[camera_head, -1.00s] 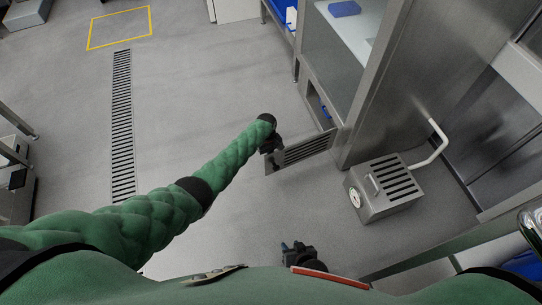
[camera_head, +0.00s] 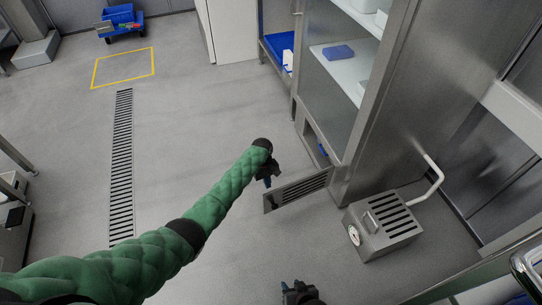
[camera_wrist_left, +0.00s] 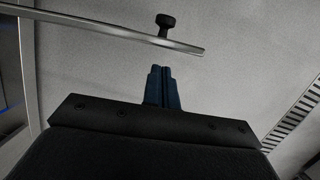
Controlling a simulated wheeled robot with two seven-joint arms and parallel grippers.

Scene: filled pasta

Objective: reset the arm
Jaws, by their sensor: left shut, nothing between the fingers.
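My left arm reaches in from the left in the head view. Its gripper (camera_head: 267,181) hangs above the left end of an open louvred metal door (camera_head: 303,187). In the left wrist view, the blue fingers (camera_wrist_left: 163,88) are together with nothing between them. A thin metal edge with a dark knob (camera_wrist_left: 165,21) lies just beyond the fingertips there, with a gap visible between. My right gripper (camera_head: 300,293) shows only partly at the bottom edge of the head view; its fingers are too small and cut off to judge.
The louvred door stands out from a tall steel cabinet (camera_head: 395,110). A steel box with a slotted top and dial (camera_head: 381,225) sits on the floor at right. A floor drain grate (camera_head: 121,165) runs at left. The floor between is clear.

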